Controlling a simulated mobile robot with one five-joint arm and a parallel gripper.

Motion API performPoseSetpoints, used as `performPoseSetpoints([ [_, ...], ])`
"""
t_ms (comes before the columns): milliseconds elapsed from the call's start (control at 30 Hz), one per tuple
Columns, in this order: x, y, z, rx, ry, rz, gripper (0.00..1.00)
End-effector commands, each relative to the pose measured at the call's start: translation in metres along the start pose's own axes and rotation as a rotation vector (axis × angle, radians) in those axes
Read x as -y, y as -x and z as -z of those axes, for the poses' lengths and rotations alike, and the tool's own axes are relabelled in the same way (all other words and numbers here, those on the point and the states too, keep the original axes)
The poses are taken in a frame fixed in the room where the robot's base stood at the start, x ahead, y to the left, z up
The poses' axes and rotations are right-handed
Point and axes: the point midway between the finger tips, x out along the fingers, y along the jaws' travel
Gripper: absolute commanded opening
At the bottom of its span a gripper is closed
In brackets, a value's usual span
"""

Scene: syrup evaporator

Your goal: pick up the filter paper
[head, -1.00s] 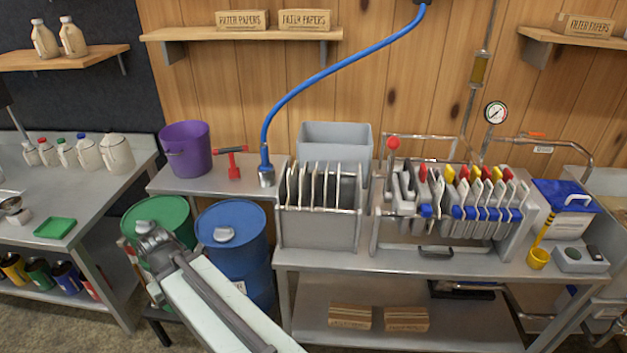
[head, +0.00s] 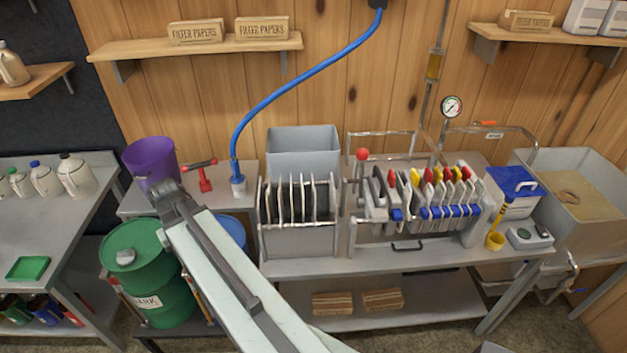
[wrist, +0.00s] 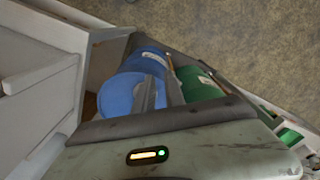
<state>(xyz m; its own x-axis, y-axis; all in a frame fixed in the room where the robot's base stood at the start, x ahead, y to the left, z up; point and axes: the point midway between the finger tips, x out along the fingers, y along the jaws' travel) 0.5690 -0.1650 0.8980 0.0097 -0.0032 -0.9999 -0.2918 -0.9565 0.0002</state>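Boxes lettered filter papers stand on the wall shelves: one at the upper left (head: 196,31), one beside it (head: 262,28), and one on the right shelf (head: 526,20). Two similar brown packs, left (head: 333,303) and right (head: 383,300), lie on the lower shelf of the steel bench. Pale upright sheets stand in a metal rack (head: 299,241) on the bench; I cannot tell whether they are filter papers. My gripper (head: 168,197) is left of the rack, in front of the side table and apart from all these.
A filter press (head: 430,205) stands right of the rack, with a grey bin (head: 303,146) behind. A green drum (head: 150,280) and a blue drum (head: 232,230) are near my arm. A purple bucket (head: 152,162) and blue hose (head: 290,92) are further back.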

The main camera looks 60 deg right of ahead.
Motion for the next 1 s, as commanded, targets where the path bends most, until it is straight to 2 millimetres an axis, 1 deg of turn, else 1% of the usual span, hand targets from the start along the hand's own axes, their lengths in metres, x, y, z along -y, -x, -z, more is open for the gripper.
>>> performPoseSetpoints([
  [33,-0.034,0.054,0.004,-0.002,-0.058,-0.001,0.15],
  [67,-0.051,0.067,0.004,-0.002,-0.087,-0.001,0.15],
  [100,-0.074,0.082,0.004,-0.004,-0.125,-0.001,0.15],
  [167,-0.104,0.104,0.003,-0.005,-0.175,-0.002,0.15],
  [200,-0.123,0.117,0.001,-0.006,-0.207,-0.003,0.15],
  [267,-0.151,0.136,-0.003,-0.007,-0.252,-0.004,0.15],
  [300,-0.171,0.148,-0.007,-0.008,-0.284,-0.004,0.15],
  [367,-0.205,0.166,-0.016,-0.008,-0.342,-0.006,0.15],
  [400,-0.229,0.171,-0.023,-0.007,-0.382,-0.006,0.15],
  [467,-0.261,0.169,-0.036,-0.005,-0.438,-0.006,0.15],
  [500,-0.28,0.168,-0.046,-0.003,-0.473,-0.006,0.15],
  [600,-0.323,0.168,-0.07,0.003,-0.552,-0.005,0.15],
  [700,-0.355,0.169,-0.092,0.007,-0.613,-0.004,0.15],
  [800,-0.373,0.17,-0.106,0.01,-0.649,-0.003,0.15],
  [833,-0.376,0.17,-0.108,0.01,-0.654,-0.003,0.15],
  [1000,-0.377,0.166,-0.109,0.011,-0.657,-0.003,0.15],
])
